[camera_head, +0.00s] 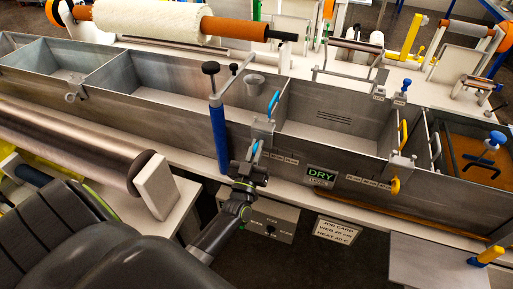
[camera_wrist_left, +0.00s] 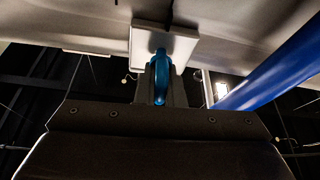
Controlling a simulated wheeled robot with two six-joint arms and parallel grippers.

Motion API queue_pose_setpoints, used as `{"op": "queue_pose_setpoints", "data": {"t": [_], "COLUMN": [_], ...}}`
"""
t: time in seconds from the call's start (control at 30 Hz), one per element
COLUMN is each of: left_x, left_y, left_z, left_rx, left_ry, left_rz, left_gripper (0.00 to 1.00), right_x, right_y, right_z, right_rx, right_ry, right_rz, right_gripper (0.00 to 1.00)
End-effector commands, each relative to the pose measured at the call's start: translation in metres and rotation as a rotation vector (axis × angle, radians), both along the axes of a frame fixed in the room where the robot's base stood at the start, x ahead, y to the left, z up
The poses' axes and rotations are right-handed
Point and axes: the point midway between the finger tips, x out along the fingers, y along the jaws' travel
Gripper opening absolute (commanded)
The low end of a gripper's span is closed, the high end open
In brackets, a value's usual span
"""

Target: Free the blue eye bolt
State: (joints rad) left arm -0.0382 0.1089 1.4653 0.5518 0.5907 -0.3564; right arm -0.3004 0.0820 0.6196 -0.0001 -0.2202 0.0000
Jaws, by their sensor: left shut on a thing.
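The blue eye bolt (camera_head: 256,149) sits at the front wall of the metal bath, below a grey bracket (camera_head: 263,130). My left gripper (camera_head: 248,167) reaches it from below and is shut on it. In the left wrist view, the blue eye bolt (camera_wrist_left: 160,76) stands upright between my left gripper's fingers (camera_wrist_left: 161,95), in front of a pale block (camera_wrist_left: 183,45). The fingers hide part of it. I cannot tell whether it is still seated in the bracket. My right gripper is not in view.
A second blue loop (camera_head: 273,104) is inside the bath wall above. A blue post (camera_head: 219,137) stands close left of my gripper and shows in the wrist view (camera_wrist_left: 275,70).

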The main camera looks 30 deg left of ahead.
Motion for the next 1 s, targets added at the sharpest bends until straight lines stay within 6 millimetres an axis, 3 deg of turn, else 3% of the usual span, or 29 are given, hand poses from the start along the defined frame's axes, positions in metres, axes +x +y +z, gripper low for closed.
{"op": "queue_pose_setpoints", "data": {"t": [0.6,1.0], "left_x": [0.000,-0.001], "left_y": [0.002,0.003], "left_z": [0.001,-0.001], "left_rx": [-0.521,-0.745], "left_ry": [-0.123,-0.178], "left_rz": [0.001,0.001], "left_gripper": [0.00,0.00], "right_x": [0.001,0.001], "right_y": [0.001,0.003], "right_z": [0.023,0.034], "right_rx": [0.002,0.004], "right_ry": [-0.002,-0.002], "right_rz": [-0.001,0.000], "right_gripper": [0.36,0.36]}}
